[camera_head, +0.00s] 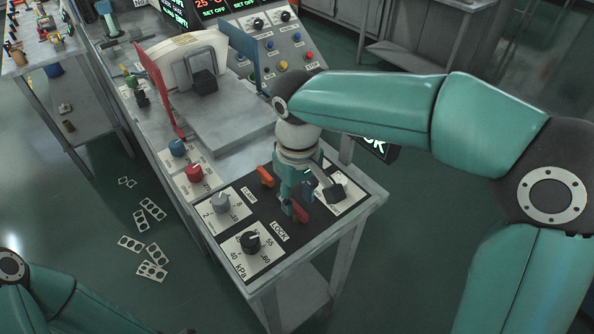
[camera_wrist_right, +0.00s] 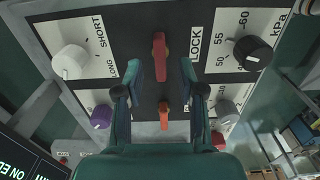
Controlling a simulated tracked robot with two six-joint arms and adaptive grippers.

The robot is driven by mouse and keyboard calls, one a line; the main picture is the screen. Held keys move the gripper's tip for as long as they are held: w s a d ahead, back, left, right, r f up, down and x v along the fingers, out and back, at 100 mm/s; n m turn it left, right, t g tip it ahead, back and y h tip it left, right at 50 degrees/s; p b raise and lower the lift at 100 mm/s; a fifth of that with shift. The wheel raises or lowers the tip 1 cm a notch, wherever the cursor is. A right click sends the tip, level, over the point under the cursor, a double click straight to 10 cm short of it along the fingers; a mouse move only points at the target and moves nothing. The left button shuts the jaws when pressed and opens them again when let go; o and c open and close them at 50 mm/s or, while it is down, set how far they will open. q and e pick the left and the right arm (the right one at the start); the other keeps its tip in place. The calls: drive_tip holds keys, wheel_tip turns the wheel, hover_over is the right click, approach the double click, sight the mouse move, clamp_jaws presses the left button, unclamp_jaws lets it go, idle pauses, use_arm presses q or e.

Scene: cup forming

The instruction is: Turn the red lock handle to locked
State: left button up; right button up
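The red lock handle (camera_head: 300,212) sits on the black panel beside the LOCK label, under my right gripper. In the right wrist view the red handle (camera_wrist_right: 160,57) runs nearly straight up and down in the picture. My right gripper (camera_wrist_right: 160,72) is open, with one finger on each side of the handle's lower part and a gap on both sides. In the head view my right gripper (camera_head: 292,200) points down at the panel and hides part of the handle. My left gripper is out of view; only part of my left arm shows at lower left.
An orange handle (camera_head: 265,176) by the CLAMP label is close by; it also shows between my fingers' bases in the wrist view (camera_wrist_right: 164,115). A black kPa knob (camera_head: 250,241), a grey knob (camera_head: 220,202), a red knob (camera_head: 194,172) and a blue knob (camera_head: 177,147) stand nearby.

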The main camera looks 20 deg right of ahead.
sight(298, 207)
wheel_tip(298, 207, up, 10)
idle(0.3)
drive_tip(key=shift+f, duration=0.15)
